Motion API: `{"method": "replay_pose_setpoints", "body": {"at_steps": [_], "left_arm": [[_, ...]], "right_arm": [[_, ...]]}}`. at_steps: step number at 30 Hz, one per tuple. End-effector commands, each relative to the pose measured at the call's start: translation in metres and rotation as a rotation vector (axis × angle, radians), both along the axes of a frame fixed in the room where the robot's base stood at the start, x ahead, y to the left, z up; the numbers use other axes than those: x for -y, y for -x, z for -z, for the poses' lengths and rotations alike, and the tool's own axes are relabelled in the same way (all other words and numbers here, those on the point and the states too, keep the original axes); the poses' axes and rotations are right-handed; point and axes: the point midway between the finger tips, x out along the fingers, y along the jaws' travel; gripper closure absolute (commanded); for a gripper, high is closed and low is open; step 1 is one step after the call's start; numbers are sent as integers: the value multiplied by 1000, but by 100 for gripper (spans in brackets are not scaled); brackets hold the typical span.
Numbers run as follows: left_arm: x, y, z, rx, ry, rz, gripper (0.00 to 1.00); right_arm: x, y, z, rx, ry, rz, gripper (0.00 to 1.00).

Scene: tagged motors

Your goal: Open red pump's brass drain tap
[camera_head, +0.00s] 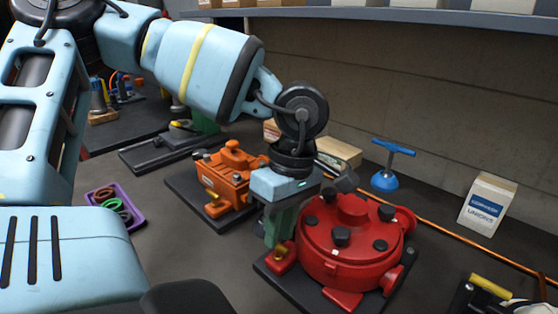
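The red pump (352,261) is a round red housing with black knobs on top, on a dark base plate right of the middle. A small brass drain tap (281,251) shows low on its left side, partly hidden. My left gripper (279,238) reaches down beside the pump's left side, its greenish lower part just above the tap. I cannot tell whether it touches the tap, or whether its fingers are open or shut. My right gripper is not in view.
An orange pump (226,171) stands close behind on the left. A purple tray (127,222) with rings lies left. A blue T-handled tool (384,181), a copper pipe (440,230) and a white box (487,203) are right. A shelf (400,17) runs along the wall above.

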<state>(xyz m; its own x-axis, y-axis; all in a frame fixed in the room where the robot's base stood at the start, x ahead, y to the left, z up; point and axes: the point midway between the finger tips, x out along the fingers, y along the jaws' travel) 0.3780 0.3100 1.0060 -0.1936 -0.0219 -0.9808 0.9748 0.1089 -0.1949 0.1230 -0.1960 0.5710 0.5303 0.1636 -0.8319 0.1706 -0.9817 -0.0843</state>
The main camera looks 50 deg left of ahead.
Motion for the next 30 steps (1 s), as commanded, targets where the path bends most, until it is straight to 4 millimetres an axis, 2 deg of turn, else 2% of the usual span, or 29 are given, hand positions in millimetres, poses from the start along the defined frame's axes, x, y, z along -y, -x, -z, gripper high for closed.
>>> {"method": "replay_pose_setpoints", "body": {"at_steps": [6, 15, 20, 30], "left_arm": [[0, 4, 17, -1, 0, 0, 78], [0, 4, 19, 0, 0, 0, 78], [0, 4, 19, -1, 0, 0, 99], [0, 4, 20, 0, 0, -29, 100]], "right_arm": [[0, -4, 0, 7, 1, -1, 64], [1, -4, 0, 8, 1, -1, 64], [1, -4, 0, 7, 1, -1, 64], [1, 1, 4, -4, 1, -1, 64]]}}
